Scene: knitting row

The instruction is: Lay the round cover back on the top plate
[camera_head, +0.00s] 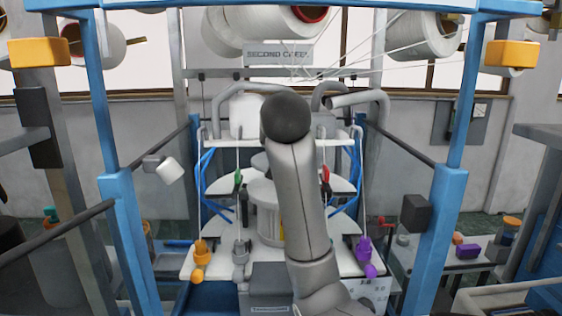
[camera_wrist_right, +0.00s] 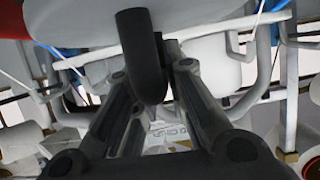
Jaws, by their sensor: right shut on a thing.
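In the right wrist view, my right gripper (camera_wrist_right: 150,80) is shut on the dark, rounded handle (camera_wrist_right: 147,62) of a pale, round-edged piece, which looks like the round cover (camera_wrist_right: 95,22). The cover fills the upper part of that view. In the head view, my right arm stands up in the middle, and its dark joint hides the gripper and cover. A pale plate, likely the top plate (camera_head: 338,186), shows on both sides of this arm around a pale upright drum (camera_head: 263,208). Its middle is partly hidden. My left gripper is not in view.
Blue frame posts stand left (camera_head: 118,200) and right (camera_head: 447,200) of the machine. Grey curved pipes (camera_head: 365,100) and large yarn cones (camera_head: 420,38) are behind and above. Orange (camera_head: 199,258) and purple (camera_head: 366,256) fittings sit on the lower white plate (camera_head: 185,268). Thin yarns run overhead.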

